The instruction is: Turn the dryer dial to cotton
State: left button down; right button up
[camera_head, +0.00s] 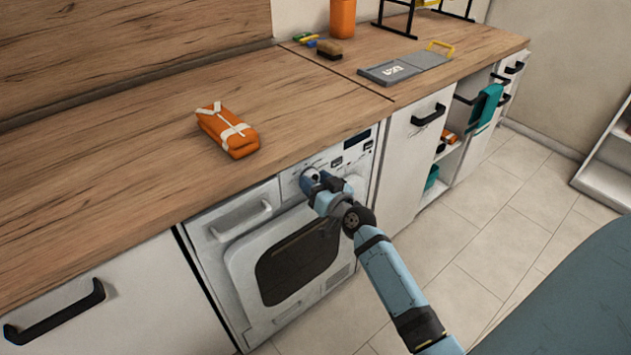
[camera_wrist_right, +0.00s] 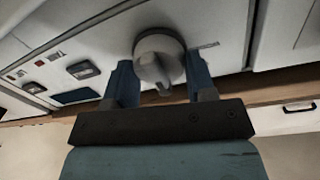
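The dryer (camera_head: 232,262) is a white front-loader under the counter with a dark door window. Its round grey dial (camera_wrist_right: 158,55) shows in the right wrist view with a raised grip; in the head view my right gripper mostly hides it. My right gripper (camera_head: 309,177) is at the control panel (camera_head: 350,152). In the right wrist view the two blue fingers of the right gripper (camera_wrist_right: 160,82) stand one on each side of the dial, very close to it. I cannot tell whether they touch it. The dial's labels are unreadable. My left gripper is not in view.
An orange strapped pouch (camera_head: 229,131) lies on the wooden counter (camera_head: 130,140) above the dryer. A grey board (camera_head: 405,68), a brush (camera_head: 329,49) and an orange container (camera_head: 342,18) are further back. Black-handled drawers flank the dryer.

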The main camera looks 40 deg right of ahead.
pick_arm(q)
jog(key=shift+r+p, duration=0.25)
jog(key=shift+p, duration=0.1)
pick_arm(e)
jog(key=shift+m, duration=0.4)
jog(key=shift+r+m+p, duration=0.1)
jog(key=shift+m+p, duration=0.35)
jog(key=shift+m, duration=0.05)
jog(key=m+p, duration=0.2)
jog(key=m, duration=0.1)
jog(key=shift+d+m, duration=0.1)
jog(key=shift+m, duration=0.2)
pick_arm(q)
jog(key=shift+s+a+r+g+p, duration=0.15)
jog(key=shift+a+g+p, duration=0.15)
jog(key=shift+p, duration=0.05)
pick_arm(e)
jog(key=shift+m, duration=1.1)
jog(key=o, duration=0.9)
